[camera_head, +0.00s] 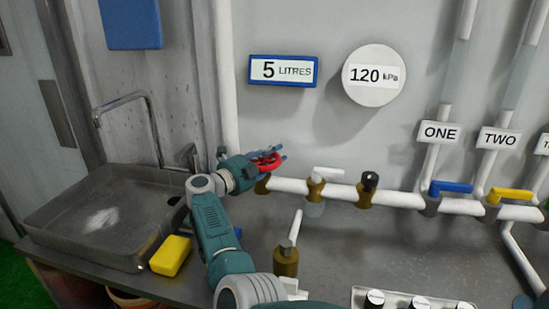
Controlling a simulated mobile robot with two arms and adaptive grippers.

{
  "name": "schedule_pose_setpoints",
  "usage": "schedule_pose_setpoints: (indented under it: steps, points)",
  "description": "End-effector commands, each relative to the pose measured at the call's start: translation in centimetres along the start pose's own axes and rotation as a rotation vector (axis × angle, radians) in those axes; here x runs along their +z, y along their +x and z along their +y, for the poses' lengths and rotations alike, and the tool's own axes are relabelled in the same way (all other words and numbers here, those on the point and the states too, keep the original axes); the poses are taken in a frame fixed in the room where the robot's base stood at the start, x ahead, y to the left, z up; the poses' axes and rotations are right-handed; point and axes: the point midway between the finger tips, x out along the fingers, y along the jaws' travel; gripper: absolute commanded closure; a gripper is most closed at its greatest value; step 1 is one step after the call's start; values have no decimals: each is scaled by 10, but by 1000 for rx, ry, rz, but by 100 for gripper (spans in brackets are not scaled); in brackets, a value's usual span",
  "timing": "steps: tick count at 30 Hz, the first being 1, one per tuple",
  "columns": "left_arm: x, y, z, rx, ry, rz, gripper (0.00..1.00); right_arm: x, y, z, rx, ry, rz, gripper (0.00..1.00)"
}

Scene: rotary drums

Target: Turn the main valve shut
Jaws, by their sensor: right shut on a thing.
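A red valve handle (268,161) shows in the head view at the left end of the white horizontal pipe, beside the vertical supply pipe. Its brass body (262,185) sits just below it, partly hidden by my gripper. No label shows that this is the main valve. My right gripper (272,156) reaches up from the bottom of the view and is shut on the red handle. The fingers cover part of the handle, so its exact angle is hard to tell. My left gripper is not in view.
Along the white pipe (290,185) are a white-handled valve (328,172), a black-knobbed fitting (369,181), a blue-handled valve (450,187) and a yellow-handled valve (511,195). A brass valve (286,261) stands on the counter. A sink (100,222) and yellow sponge (171,255) lie left.

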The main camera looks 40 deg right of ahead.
Motion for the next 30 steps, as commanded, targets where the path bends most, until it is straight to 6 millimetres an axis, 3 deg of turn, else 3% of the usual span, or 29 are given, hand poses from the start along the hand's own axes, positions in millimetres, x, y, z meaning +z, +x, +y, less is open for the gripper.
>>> schedule_pose_setpoints:
  steps: [2,3,6,17,30]
  points:
    - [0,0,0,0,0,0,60,0,0,3,4,-2,0,100]
    - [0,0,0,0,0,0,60,0,0,3,4,-2,0,77]
    - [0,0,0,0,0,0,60,0,0,2,3,-2,0,58]
    - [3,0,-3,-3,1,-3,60,0,-6,1,2,0,-2,58]
    - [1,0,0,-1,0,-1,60,0,-69,2,3,0,-2,58]
